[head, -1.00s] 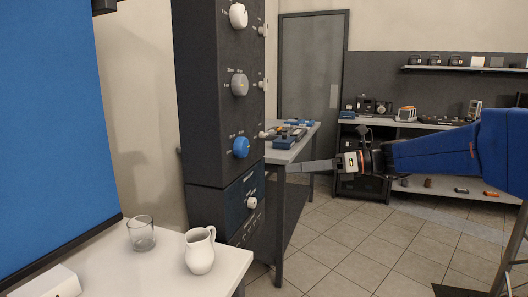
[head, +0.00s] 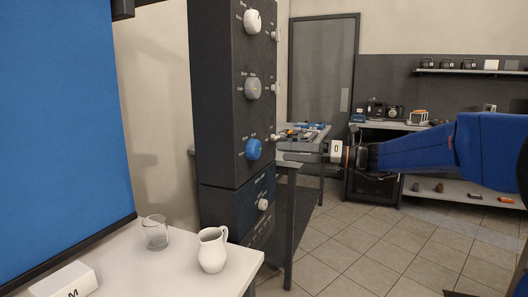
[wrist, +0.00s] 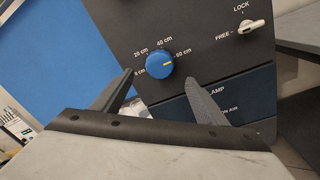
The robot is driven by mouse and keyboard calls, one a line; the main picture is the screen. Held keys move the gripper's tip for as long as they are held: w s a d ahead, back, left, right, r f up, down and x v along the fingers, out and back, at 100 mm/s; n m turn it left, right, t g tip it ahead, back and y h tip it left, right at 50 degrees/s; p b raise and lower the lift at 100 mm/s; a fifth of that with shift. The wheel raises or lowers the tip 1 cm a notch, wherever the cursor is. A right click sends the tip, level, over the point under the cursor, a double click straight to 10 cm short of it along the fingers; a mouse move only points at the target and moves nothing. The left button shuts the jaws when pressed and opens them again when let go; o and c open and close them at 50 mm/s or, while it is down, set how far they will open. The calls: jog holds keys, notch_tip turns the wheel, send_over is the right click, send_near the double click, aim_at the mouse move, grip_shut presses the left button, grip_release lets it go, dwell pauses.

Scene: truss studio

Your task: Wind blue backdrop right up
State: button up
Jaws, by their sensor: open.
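The blue backdrop (head: 60,110) hangs at the left of the head view, with a dark bar along its lower edge; it also fills the left of the wrist view (wrist: 65,60). The blue knob (head: 254,149) is on the dark control column, below a grey and a white knob.
A white table (head: 190,270) in front holds a glass (head: 154,233), a white jug (head: 212,250) and a white box (head: 64,283). The column (head: 215,100) stands behind it. A workbench with small items is behind my gripper.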

aim_at(258, 150)
jog(key=x, duration=0.8)
jog(key=shift+a, duration=0.25)
jog(key=c, duration=1.1)
